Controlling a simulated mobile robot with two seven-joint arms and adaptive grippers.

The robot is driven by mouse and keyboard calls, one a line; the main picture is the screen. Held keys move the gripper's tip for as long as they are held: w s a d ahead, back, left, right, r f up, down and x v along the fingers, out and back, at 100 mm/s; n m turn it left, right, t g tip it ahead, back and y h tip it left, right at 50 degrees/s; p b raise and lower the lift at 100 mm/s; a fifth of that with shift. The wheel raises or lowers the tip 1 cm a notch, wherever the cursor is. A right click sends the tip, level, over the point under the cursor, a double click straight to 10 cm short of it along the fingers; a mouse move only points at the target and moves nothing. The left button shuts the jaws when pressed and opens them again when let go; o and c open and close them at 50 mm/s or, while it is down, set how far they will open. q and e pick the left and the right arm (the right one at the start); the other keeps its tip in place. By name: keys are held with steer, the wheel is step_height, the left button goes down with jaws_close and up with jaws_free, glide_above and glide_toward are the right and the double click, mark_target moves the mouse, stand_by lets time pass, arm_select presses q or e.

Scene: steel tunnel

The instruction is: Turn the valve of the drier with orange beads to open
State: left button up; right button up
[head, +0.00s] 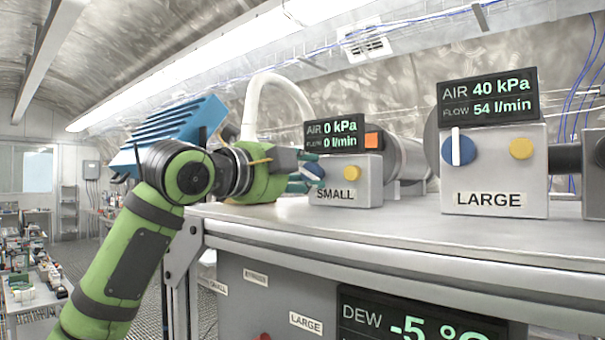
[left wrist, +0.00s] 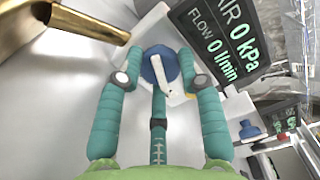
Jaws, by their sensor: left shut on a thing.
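The SMALL control box (head: 350,188) stands on the bench, with a display above it (head: 333,136) reading 0 kPa and 0 l/min. An orange patch (head: 372,140) shows beside that display. My left gripper (head: 306,173) is at the left of this box's face, shut on its valve knob. In the head view the fingers partly hide the knob. My right gripper is not in view.
The LARGE box (head: 490,180) stands to the right, with a blue knob (head: 447,150), its white bar upright, and a display (head: 488,101) reading 40 kPa and 54 l/min. A white hose (head: 262,85) arches behind my left gripper. The bench top (head: 410,222) is clear in front.

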arm_select(q)
steer(key=shift+n, duration=0.9)
steer(key=o, duration=1.1)
steer(key=shift+d, duration=0.15)
steer(key=shift+o, duration=0.2)
steer(key=v, duration=1.2)
